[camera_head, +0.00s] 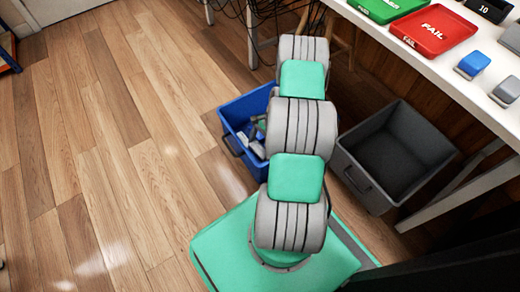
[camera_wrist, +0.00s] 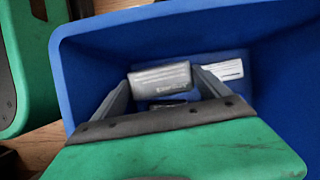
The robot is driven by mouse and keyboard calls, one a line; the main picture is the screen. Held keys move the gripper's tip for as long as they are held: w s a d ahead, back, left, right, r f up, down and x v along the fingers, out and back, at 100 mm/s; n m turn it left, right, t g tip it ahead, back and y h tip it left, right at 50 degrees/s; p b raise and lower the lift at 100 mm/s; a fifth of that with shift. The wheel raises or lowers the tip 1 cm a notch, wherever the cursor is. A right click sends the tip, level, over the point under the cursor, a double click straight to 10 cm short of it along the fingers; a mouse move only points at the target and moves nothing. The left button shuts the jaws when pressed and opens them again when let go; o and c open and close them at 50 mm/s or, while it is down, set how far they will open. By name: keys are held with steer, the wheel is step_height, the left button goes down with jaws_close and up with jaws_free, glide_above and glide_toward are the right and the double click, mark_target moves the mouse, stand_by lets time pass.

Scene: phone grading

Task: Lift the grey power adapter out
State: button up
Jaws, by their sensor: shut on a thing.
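The grey power adapter (camera_wrist: 162,78), a grey block with small print on it, sits between the two fingers of my gripper (camera_wrist: 165,82) in the wrist view. The fingers are shut on it, one at each side. The blue crate (camera_wrist: 100,42) surrounds it, with its walls rising around the gripper. In the head view the blue crate (camera_head: 232,108) stands on the floor, partly hidden by my arm. Whether the adapter touches the crate's bottom cannot be told.
A white label (camera_wrist: 222,71) shows behind the adapter in the crate. An empty dark grey crate (camera_head: 425,150) stands right of my arm. A white table (camera_head: 440,65) at the right bears a red FAIL tray (camera_head: 433,30), a green tray (camera_head: 388,8) and small blocks. The wooden floor at left is clear.

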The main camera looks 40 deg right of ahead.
mark_target(260, 148)
step_height(260, 148, up, 13)
steer(key=p, duration=1)
steer(key=shift+a, duration=0.1)
steer(key=a+p, duration=0.3)
steer(key=a, duration=0.9)
steer(key=shift+w+p, duration=0.35)
